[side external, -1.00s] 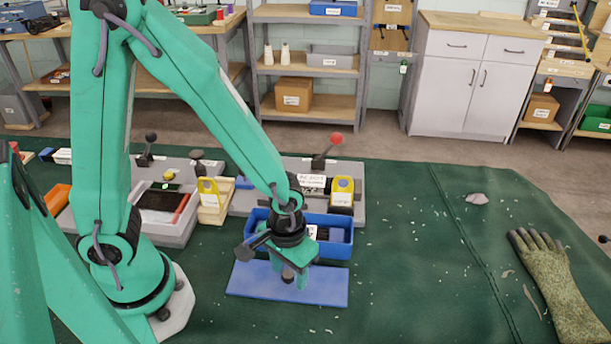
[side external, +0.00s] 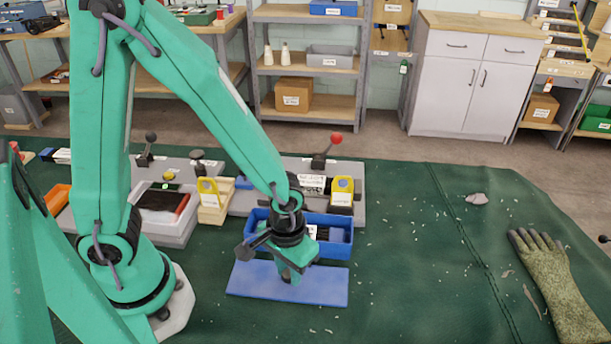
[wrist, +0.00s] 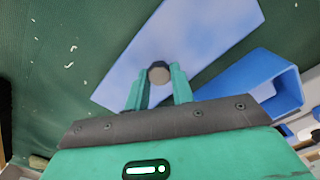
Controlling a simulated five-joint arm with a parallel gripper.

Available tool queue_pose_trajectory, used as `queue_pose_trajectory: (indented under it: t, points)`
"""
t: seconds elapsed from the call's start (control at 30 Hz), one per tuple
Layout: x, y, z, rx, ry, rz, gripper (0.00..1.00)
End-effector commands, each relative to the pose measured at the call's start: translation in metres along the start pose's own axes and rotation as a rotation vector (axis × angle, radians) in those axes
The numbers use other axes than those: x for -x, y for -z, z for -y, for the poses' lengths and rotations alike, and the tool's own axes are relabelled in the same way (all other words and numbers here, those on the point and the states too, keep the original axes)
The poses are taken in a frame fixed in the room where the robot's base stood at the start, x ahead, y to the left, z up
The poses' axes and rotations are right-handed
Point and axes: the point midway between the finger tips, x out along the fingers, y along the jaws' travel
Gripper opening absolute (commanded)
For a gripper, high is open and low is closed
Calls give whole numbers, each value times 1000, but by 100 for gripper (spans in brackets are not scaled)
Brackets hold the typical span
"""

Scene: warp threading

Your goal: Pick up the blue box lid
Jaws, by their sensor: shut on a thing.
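The blue box lid (side external: 320,284) is a flat blue panel lying on the green mat in the side view. It has a dark round knob (wrist: 159,73) near its middle, seen in the wrist view, where the lid (wrist: 205,40) fills the upper middle. My gripper (side external: 291,272) is low over the lid, and its fingers (wrist: 158,84) are shut on the knob, one on each side. The fingers hide most of the knob in the side view. The lid looks flat on the mat.
An open blue box (side external: 335,236) with dark contents stands right behind the lid; it also shows in the wrist view (wrist: 285,85). Grey fixtures (side external: 315,170) stand further back. A glove (side external: 560,285) and a grey stone-like lump (side external: 477,199) lie right.

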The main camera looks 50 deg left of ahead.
Motion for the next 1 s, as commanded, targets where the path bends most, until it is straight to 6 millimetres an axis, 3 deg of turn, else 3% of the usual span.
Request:
queue_pose_trajectory:
  t: [0.27, 0.6, 1.0]
  points:
    - [12, 1, -1, 0, -2, -3, 0]
    - [42, 0, -1, -1, -3, -4, 0]
    - [75, -53, -24, -7, -4, -4, 0]
